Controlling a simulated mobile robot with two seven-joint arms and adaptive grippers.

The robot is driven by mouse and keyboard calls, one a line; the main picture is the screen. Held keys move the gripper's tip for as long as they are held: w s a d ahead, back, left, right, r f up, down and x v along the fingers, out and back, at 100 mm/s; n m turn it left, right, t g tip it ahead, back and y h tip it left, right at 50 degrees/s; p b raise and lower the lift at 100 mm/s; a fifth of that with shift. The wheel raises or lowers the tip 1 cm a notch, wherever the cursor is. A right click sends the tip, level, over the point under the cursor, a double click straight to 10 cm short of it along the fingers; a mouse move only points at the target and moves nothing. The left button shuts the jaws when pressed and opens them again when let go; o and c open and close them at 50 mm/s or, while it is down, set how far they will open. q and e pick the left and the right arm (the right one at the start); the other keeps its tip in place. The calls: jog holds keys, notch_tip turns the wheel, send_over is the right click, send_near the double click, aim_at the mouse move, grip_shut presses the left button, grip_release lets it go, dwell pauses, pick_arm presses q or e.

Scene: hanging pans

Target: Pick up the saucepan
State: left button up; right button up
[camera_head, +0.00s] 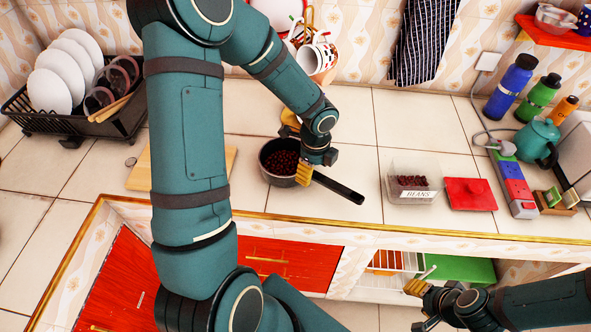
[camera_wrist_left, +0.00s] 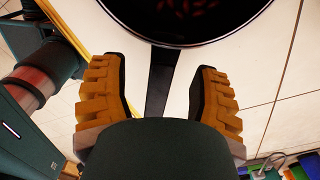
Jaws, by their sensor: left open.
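The saucepan (camera_head: 277,179) is dark and stands upright on the tiled counter with dark red beans in it. Its black handle (camera_head: 341,188) points to the lower right. In the left wrist view the pan (camera_wrist_left: 175,35) is at the top, with its handle (camera_wrist_left: 160,78) running down between the yellow fingers. My left gripper (camera_head: 308,174) is at the pan's handle side, open, with a finger on each side of the handle and gaps visible. The same gripper (camera_wrist_left: 160,92) hides the handle's lower part. My right gripper (camera_head: 417,296) is low at the right, away from the pan.
A clear bean container (camera_head: 414,190) with a red lid (camera_head: 469,194) beside it stands right of the handle. A wooden board (camera_head: 140,178) lies left of the pan, partly behind my arm. A black dish rack (camera_head: 75,122) is at the left. Bottles (camera_head: 510,87) and a teal teapot (camera_head: 537,140) stand at the right.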

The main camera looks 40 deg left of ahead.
aim_at(314, 174)
pick_arm(q)
jog(key=shift+w+f, duration=0.15)
jog(key=shift+f, duration=1.35)
jog(key=shift+o, duration=0.2)
grip_shut()
